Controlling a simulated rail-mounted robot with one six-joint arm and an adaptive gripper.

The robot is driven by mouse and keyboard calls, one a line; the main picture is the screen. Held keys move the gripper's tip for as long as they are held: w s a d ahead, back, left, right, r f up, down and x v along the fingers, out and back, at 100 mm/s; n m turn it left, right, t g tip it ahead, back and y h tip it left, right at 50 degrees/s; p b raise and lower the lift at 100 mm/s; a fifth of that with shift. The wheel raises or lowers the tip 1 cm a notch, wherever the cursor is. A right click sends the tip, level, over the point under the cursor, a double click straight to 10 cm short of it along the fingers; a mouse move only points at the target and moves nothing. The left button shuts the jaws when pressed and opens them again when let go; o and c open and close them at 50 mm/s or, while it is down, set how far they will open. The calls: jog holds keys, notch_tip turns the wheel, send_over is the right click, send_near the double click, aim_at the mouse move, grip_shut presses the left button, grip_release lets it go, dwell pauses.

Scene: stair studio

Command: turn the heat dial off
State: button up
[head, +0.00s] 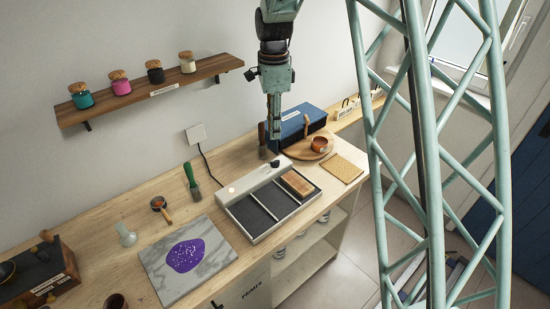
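The heat dial looks to be the small dark knob (275,163) on the white back strip of a warming tray (250,179) on the bench. A round light (231,189) glows warm at the left of that strip. I cannot read the dial's setting. My gripper (273,147) points straight down at the far side of the tray, its tips just above or behind the knob in the head view. Whether it touches the knob cannot be told. Its fingers look close together, but the gap is too small to judge.
A blue box (299,122) and a round wooden board (328,147) with a copper cup (319,144) stand close right of my gripper. A wooden block (297,183) lies in the tray. A marble slab (158,270) is at left; a jar shelf (150,91) hangs above.

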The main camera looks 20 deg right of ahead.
aim_at(274, 161)
jog(key=shift+f, duration=0.15)
jog(key=shift+f, duration=6.75)
jog(key=shift+c, duration=0.2)
grip_shut()
